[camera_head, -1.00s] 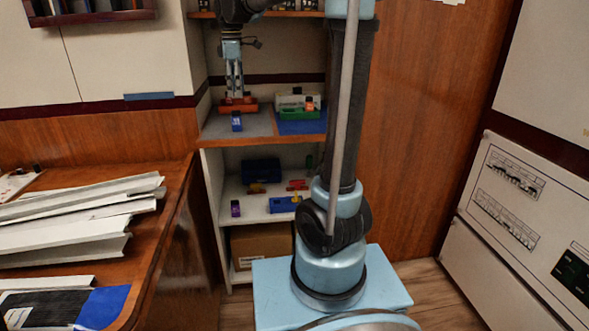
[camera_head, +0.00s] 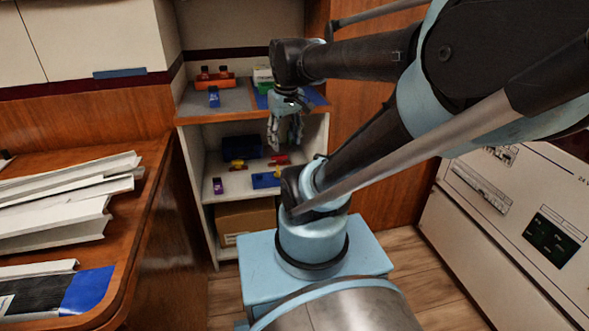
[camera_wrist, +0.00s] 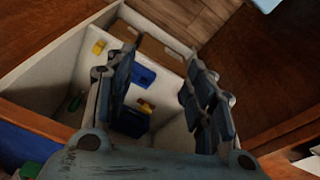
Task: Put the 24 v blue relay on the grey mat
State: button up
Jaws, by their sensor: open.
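A small blue block (camera_head: 214,97), which could be the relay, stands on the grey mat (camera_head: 238,100) on the upper shelf at the left. Its label is too small to read. My gripper (camera_head: 284,146) hangs in front of the shelf unit, right of and below that block. It is open, pointing down. In the wrist view my gripper's fingers (camera_wrist: 160,62) are spread apart with nothing held between them. Beyond them lie a blue block (camera_wrist: 143,76) and a dark blue box (camera_wrist: 131,121) on the lower shelf.
An orange holder (camera_head: 214,83) stands behind the small blue block. A blue mat (camera_head: 314,97) lies right on that shelf. The lower shelf holds a dark blue box (camera_head: 241,149), a purple piece (camera_head: 218,186) and a blue block (camera_head: 265,180). White trunking (camera_head: 60,205) covers the left counter.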

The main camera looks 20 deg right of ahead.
jog(key=s+d+f+m, duration=0.1)
jog(key=s+f+m, duration=0.2)
jog(key=s+f, duration=0.3)
notch_tip(320, 180, down, 2)
jog(key=shift+d+m, duration=0.3)
jog(key=shift+d, duration=0.1)
jog(key=shift+w, duration=0.1)
dwell(0.6)
